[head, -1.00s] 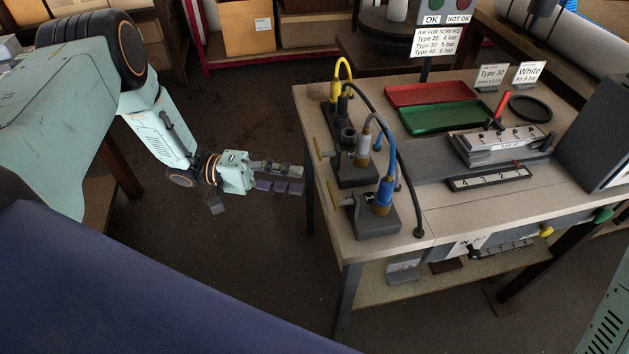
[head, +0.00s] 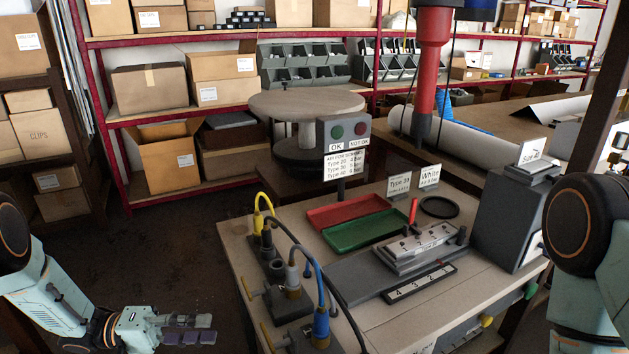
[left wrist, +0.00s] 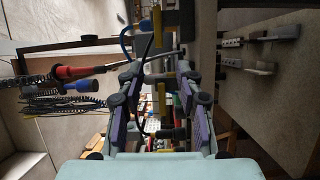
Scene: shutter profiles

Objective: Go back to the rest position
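My left gripper (head: 208,328) is low at the left in the head view, just left of the workbench (head: 238,262) and apart from it. In the left wrist view its two purple-padded fingers (left wrist: 160,88) stand apart with nothing held between them. My right arm shows at the right edge of the head view, but its gripper is out of the picture.
Shelves with boxes (head: 165,160) stand behind. Floor left of the bench is clear.

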